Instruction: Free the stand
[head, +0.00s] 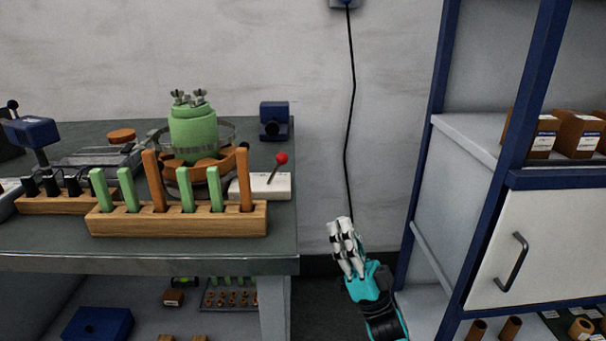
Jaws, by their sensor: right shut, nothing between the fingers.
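On the workbench, a green cylindrical piece (193,130) with silver wing nuts (188,97) on top sits upright within a clear ring (222,131). Below it is a round copper-brown stand (228,161), partly hidden behind the front rack. My right gripper (342,238) is shut and empty. It is right of the bench, in the gap before the shelf unit, apart from everything on the bench. My left gripper is not in view.
A wooden rack (178,222) with green and brown upright bars stands at the bench's front edge. A white block with a red-knobbed lever (262,187) and a blue device (274,121) are at the right. A shelf unit (500,180) with a handled door stands right of my gripper.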

